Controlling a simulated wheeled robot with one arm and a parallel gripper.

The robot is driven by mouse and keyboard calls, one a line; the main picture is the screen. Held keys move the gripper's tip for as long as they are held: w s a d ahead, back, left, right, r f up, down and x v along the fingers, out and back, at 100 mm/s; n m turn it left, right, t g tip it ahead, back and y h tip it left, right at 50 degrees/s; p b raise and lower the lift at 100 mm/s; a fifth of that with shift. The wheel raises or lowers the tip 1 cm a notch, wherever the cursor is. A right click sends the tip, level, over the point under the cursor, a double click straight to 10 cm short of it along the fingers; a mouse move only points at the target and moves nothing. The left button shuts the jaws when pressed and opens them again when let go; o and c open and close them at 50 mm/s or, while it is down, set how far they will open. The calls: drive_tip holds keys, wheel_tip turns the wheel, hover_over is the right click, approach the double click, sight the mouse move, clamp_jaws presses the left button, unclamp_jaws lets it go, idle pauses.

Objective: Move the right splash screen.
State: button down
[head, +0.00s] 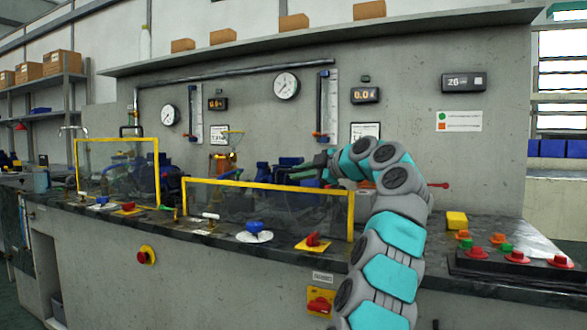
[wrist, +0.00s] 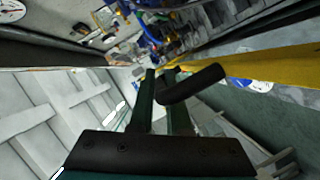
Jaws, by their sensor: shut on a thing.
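The right splash screen (head: 225,183) is a clear panel in a yellow frame, standing at the front of the grey bench. Its top bar also shows as a yellow band at the right in the wrist view (wrist: 285,66). My gripper (head: 308,171) is just above the right part of the top bar. In the wrist view, my gripper (wrist: 163,80) is shut on a dark rod-like handle (wrist: 195,82) that lies across the fingers, close to the yellow bar. Where the handle joins the frame is hidden. The left splash screen (head: 157,172) stands taller, further left.
Valve knobs, one blue (head: 255,227) and one red (head: 313,240), sit on the ledge before the screen. A button panel (head: 490,262) and a yellow block (head: 456,220) are at the right. Blue pump parts stand behind the screen. Gauges hang on the wall.

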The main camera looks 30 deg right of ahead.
drive_tip(key=shift+a, duration=0.1)
drive_tip(key=c, duration=0.9)
unclamp_jaws()
drive_tip(key=shift+s, duration=0.15)
drive_tip(key=shift+b+v, duration=0.45)
drive_tip(key=shift+v, duration=3.4)
